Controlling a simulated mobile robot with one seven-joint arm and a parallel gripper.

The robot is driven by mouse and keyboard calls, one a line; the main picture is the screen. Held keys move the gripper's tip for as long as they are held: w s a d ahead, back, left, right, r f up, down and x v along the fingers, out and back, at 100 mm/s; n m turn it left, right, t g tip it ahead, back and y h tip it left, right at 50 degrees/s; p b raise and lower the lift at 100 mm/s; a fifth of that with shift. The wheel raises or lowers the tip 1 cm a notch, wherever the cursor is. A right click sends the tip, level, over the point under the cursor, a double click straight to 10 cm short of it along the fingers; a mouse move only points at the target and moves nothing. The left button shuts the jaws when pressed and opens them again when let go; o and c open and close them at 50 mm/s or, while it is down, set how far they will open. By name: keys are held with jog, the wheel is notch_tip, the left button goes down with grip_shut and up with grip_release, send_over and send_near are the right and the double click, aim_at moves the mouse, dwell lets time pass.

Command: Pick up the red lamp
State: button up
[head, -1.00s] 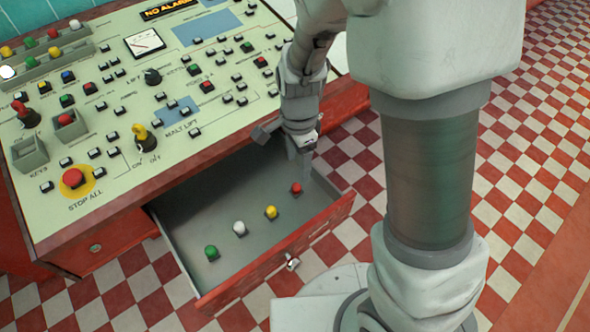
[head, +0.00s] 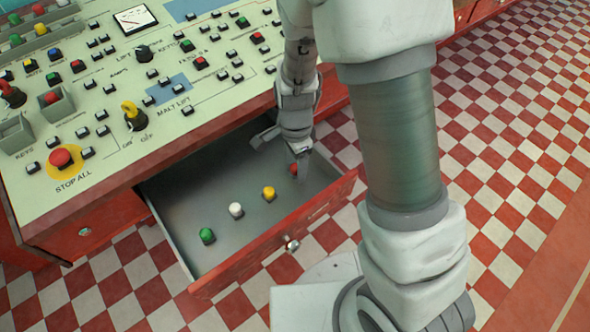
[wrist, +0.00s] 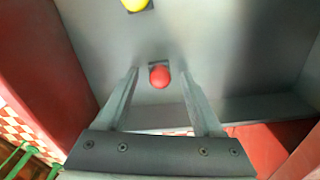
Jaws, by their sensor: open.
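The red lamp (wrist: 159,76) is a small red dome on a dark square base, lying in the open drawer (head: 190,256) of the control desk. In the head view the red lamp (head: 293,169) shows partly behind a finger, near the drawer's right end. My gripper (head: 300,172) is lowered into the drawer at the lamp. In the wrist view my gripper (wrist: 160,84) is open, with one finger on each side of the lamp and a gap to each. Whether the fingertips reach down past the lamp's base, I cannot tell.
A yellow lamp (head: 268,193), a white lamp (head: 236,210) and a green lamp (head: 207,235) stand in a row in the drawer, left of the red one. The drawer's red front (head: 265,247) and the desk top (head: 110,165) bound the space around my gripper.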

aim_at(295, 166)
grip_shut()
jog(key=shift+r, duration=0.1)
jog(key=shift+r+p, duration=0.3)
jog(key=shift+r, duration=0.25)
notch_tip(295, 166, up, 3)
jog(key=shift+f+p, duration=0.1)
jog(key=shift+p, duration=0.55)
jog(key=s+d+r, duration=0.1)
jog(key=d+r, duration=0.1)
jog(key=d, duration=0.1)
jog(key=s+d+r+p, duration=0.1)
jog(key=s+d+r, duration=0.1)
jog(key=d, duration=0.2)
jog(key=s+d+r+p, duration=0.1)
jog(key=d+r, duration=0.2)
jog(key=d, duration=0.1)
jog(key=shift+s, duration=0.15)
